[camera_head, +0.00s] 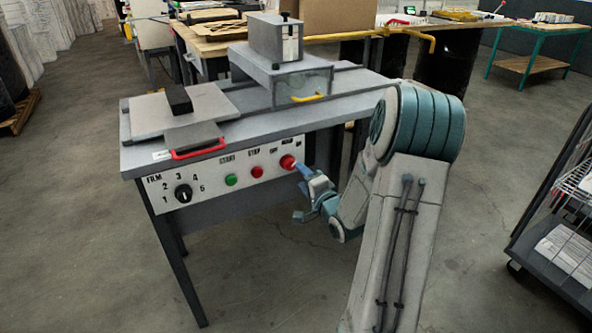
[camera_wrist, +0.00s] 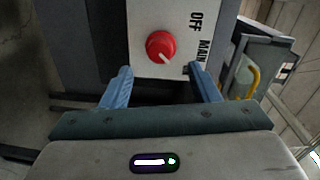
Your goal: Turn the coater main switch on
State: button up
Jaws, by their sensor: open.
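The coater (camera_head: 250,122) is a grey bench machine with a white control panel on its front. The main switch is a round red knob (camera_head: 287,162) at the panel's right end, with a small white pointer line. In the wrist view the red knob (camera_wrist: 161,47) shows beside the words OFF and MAIN; the ON label is hidden or cut off. My gripper (camera_head: 300,190) is at the panel's right end, just in front of and below the knob. In the wrist view its two blue fingers (camera_wrist: 161,85) are open and empty, with the knob ahead between them, apart from both.
A green start button (camera_head: 231,180), a red stop button (camera_head: 257,172) and a black numbered dial (camera_head: 184,193) sit left of the switch. A red handle (camera_head: 198,149) juts above the panel. A dark wire rack (camera_head: 560,215) stands at right; the floor between is clear.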

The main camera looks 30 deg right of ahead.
jog(key=s, duration=0.7)
jog(key=shift+s+d+r+p, duration=0.15)
jog(key=shift+s+r+p, duration=0.1)
jog(key=shift+s+p, duration=0.1)
jog(key=s+a+r+n+g+h+p, duration=0.1)
jog(key=a+r+n+g+p, duration=0.25)
jog(key=r+p, duration=0.2)
jog(key=s+a+r+n+g+h+p, duration=0.1)
jog(key=a+r+n+g+h+p, duration=0.15)
jog(key=r+n+g+p, duration=0.35)
jog(key=s+a+r+n+g+y+p, duration=0.1)
jog(key=s+a+r+n+g+p, duration=0.1)
jog(key=s+a+r, duration=0.4)
jog(key=s+a+r+n+g+y+p, duration=0.2)
jog(key=s+a+r+p, duration=0.4)
jog(key=s, duration=0.5)
notch_tip(320, 180, up, 2)
jog(key=shift+s+a+r+n+g, duration=0.2)
jog(key=shift+a+n+g, duration=0.3)
jog(key=shift+n, duration=0.65)
